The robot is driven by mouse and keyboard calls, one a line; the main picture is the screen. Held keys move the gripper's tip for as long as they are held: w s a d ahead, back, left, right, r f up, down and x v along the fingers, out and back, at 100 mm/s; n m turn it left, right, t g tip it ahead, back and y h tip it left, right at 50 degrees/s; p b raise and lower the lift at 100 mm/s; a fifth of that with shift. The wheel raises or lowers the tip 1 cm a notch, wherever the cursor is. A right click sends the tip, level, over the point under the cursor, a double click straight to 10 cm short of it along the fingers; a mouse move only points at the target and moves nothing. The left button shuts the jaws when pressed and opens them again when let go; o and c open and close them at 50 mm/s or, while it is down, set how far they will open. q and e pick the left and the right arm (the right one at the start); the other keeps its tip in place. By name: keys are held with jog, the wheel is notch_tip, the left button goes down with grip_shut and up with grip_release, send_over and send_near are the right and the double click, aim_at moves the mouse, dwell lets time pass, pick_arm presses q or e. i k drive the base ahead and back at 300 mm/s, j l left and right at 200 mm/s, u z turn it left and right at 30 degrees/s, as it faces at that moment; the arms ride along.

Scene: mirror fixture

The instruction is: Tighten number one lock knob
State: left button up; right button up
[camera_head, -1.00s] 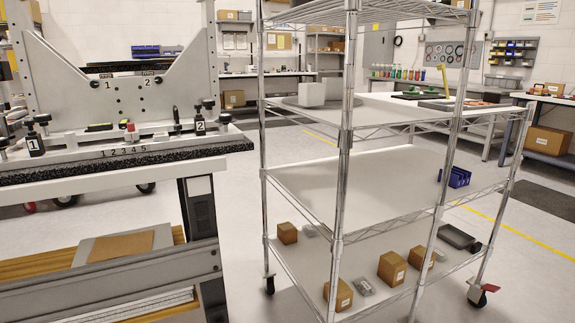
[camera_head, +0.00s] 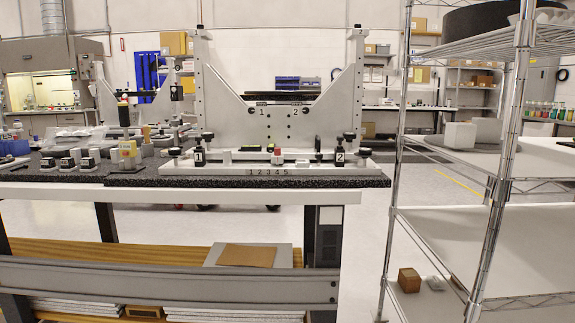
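The mirror fixture (camera_head: 225,110) stands on a black foam mat on the workbench, left of centre in the head view. Its upright plate bears the numbers 1 and 2, and its base strip is marked 1 to 5. The number one lock knob (camera_head: 199,150) is a black knob above a black block labelled 1, at the left of the base. A similar black knob (camera_head: 339,151) with a label 2 stands at the right of the base. How tight either knob is cannot be told. Neither of my grippers is in view.
The workbench edge (camera_head: 180,192) runs across the front, with shelves below. A wire shelf rack (camera_head: 495,150) stands close at the right. Small blocks and parts (camera_head: 75,158) sit on the bench's left. Floor shows between bench and rack.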

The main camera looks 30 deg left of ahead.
aim_at(174, 153)
jog(key=u, duration=0.4)
jog(key=j+u, duration=0.1)
jog(key=u, duration=0.25)
jog(key=j+u, duration=0.1)
jog(key=u, duration=0.7)
